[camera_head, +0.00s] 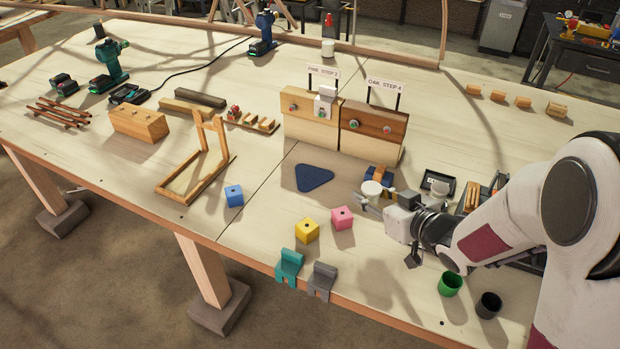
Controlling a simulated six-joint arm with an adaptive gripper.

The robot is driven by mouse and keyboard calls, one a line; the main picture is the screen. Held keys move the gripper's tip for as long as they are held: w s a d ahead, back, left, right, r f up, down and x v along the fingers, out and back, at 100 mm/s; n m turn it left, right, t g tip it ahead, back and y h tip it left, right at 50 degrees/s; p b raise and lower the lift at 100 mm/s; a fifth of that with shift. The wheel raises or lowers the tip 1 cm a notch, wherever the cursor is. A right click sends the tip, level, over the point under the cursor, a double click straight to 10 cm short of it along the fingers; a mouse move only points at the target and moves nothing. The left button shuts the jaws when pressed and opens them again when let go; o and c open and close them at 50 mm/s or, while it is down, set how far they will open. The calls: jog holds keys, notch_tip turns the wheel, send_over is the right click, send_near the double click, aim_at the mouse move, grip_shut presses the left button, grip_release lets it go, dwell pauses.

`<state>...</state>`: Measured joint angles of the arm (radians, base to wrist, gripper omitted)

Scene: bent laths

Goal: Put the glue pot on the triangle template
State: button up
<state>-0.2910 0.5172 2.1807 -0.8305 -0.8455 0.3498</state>
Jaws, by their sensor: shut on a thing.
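The triangle template (314,178) is a flat dark blue triangle lying on the middle of the bench. The glue pot appears to be the small white pot (371,188) to the right of the template, upright and apart from it. My gripper (373,200) reaches in from the right and is shut on this pot. The fingers are small in the picture and partly hidden by the pot. I cannot tell whether the pot touches the bench.
A blue and orange block (379,175) lies just behind the pot. The bench around the template is clear.

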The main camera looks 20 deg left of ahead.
jog(key=w+a+n+g+y, duration=0.25)
jog(key=w+a, duration=0.25)
jog(key=a, duration=0.7)
notch_tip(320, 180, up, 4)
jog(key=f, duration=0.1)
send_over(319, 181)
jog(key=shift+r+n+g+h, duration=0.25)
jog(key=shift+g+h, duration=0.1)
jog(key=shift+f, duration=3.15)
jog(key=shift+f, duration=1.85)
jog(key=shift+f, duration=0.15)
